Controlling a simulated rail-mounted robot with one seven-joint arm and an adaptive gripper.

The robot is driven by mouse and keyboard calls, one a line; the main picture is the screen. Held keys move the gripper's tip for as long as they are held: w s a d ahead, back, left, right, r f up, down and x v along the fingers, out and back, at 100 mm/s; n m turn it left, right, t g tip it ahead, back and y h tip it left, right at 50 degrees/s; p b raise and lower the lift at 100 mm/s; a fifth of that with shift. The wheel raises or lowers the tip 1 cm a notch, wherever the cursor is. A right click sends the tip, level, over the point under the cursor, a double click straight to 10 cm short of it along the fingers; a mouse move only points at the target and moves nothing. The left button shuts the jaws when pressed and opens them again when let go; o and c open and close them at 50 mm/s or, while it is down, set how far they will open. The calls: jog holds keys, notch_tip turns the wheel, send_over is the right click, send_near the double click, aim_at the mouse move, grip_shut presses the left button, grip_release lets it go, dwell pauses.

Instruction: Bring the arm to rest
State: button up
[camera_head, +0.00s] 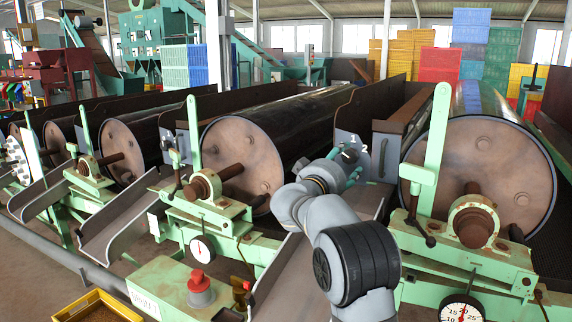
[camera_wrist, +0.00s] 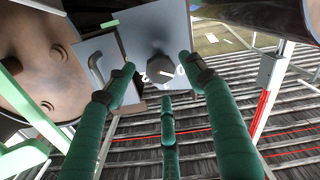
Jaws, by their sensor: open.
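My gripper (camera_head: 346,170) shows in the head view at the end of my grey arm, in front of a grey panel (camera_head: 374,141) between two drums. In the wrist view my gripper (camera_wrist: 160,80) has three green fingers spread apart and nothing is held between them. A dark grey knob (camera_wrist: 159,69) with a light pointer line sits on the panel (camera_wrist: 122,46), just beyond the fingertips. White numerals beside the knob are partly hidden. The fingers look apart from the knob, but the exact gap cannot be told.
A large drum (camera_head: 487,165) stands right of my arm and another drum (camera_head: 248,155) stands left. A grey chute (camera_head: 122,220) and a red button (camera_head: 199,288) on a green box are at lower left. A panel handle (camera_head: 383,158) is close to my gripper.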

jog(key=shift+b+v, duration=0.5)
jog(key=shift+v, duration=2.5)
jog(key=shift+d, duration=0.1)
jog(key=s+d+f+n+g, duration=0.2)
jog(key=d, duration=0.8)
jog(key=a+f+b, duration=0.1)
jog(key=f, duration=0.2)
jog(key=a+f+n+y+b, duration=0.1)
jog(key=a+f, duration=0.1)
jog(key=f, duration=0.1)
jog(key=w+a+f+n, duration=0.1)
jog(key=a+f, duration=0.1)
jog(key=f, duration=0.1)
jog(key=shift+a+f+g+b, duration=0.2)
jog(key=shift+f+g+b, duration=0.05)
jog(key=shift+g+b, duration=0.15)
jog(key=shift+a+f, duration=0.3)
jog(key=shift+f, duration=0.15)
jog(key=shift+a, duration=0.1)
